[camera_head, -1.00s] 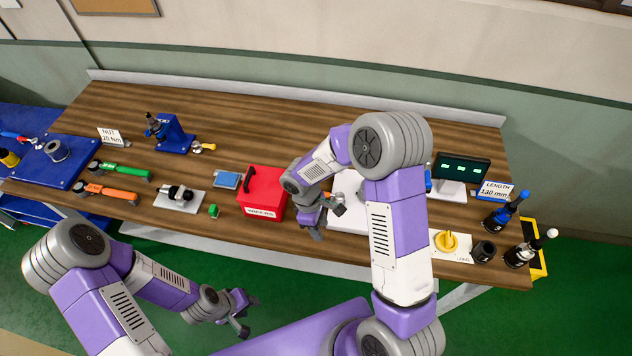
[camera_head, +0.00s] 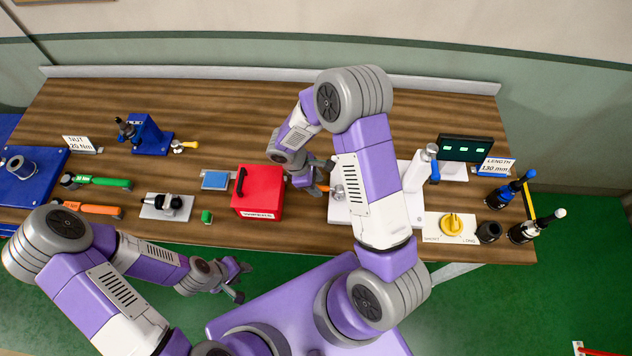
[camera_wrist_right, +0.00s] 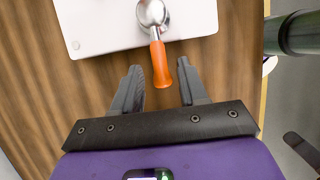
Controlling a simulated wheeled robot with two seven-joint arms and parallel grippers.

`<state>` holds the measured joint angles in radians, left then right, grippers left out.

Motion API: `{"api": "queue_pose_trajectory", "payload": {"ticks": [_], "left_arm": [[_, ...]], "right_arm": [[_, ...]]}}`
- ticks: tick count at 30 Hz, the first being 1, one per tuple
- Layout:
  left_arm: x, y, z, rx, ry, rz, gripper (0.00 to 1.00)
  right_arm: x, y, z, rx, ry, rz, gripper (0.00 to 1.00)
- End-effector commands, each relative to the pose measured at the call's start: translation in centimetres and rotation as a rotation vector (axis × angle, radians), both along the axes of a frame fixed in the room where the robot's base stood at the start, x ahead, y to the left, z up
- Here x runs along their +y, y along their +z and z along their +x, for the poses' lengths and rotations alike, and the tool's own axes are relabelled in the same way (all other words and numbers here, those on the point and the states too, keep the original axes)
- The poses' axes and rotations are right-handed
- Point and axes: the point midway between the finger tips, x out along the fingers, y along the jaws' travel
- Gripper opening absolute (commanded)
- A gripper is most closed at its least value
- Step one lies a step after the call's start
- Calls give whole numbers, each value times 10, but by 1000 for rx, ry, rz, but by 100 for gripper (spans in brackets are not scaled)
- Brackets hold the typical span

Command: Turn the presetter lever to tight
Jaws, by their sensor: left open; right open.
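The presetter (camera_head: 416,182) is a white base with an upright white column and a blue part, partly hidden behind my right arm. Its lever (camera_head: 322,188) has an orange handle that sticks out at the base's left side. In the right wrist view the orange lever (camera_wrist_right: 160,64) hangs from a round metal hub on the white base (camera_wrist_right: 100,22). My right gripper (camera_wrist_right: 160,88) is open, with the end of the orange handle between or just ahead of its fingertips; contact is not visible. My left gripper (camera_head: 238,280) is open and empty in front of the table.
A red wipes box (camera_head: 262,196) stands just left of my right gripper. A screen (camera_head: 465,149), a length sign (camera_head: 497,165), a yellow knob (camera_head: 452,224) and black tool holders (camera_head: 524,229) are at the right. The back middle of the wooden table (camera_head: 240,105) is clear.

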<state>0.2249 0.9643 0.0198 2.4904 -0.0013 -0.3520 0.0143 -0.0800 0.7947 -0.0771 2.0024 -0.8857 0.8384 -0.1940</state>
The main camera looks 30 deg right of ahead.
Motion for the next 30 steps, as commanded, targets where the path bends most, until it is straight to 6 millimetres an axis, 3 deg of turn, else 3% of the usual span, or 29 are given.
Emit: {"api": "queue_pose_trajectory", "payload": {"ticks": [9,18,30], "left_arm": [[0,0,0,0,0,0,43],[0,0,0,0,0,0,43],[0,0,0,0,0,0,43]], "right_arm": [[-1,-3,-1,0,-1,0,43],[-1,-3,-1,0,-1,0,0],[-2,-3,1,0,7,0,0]]}}
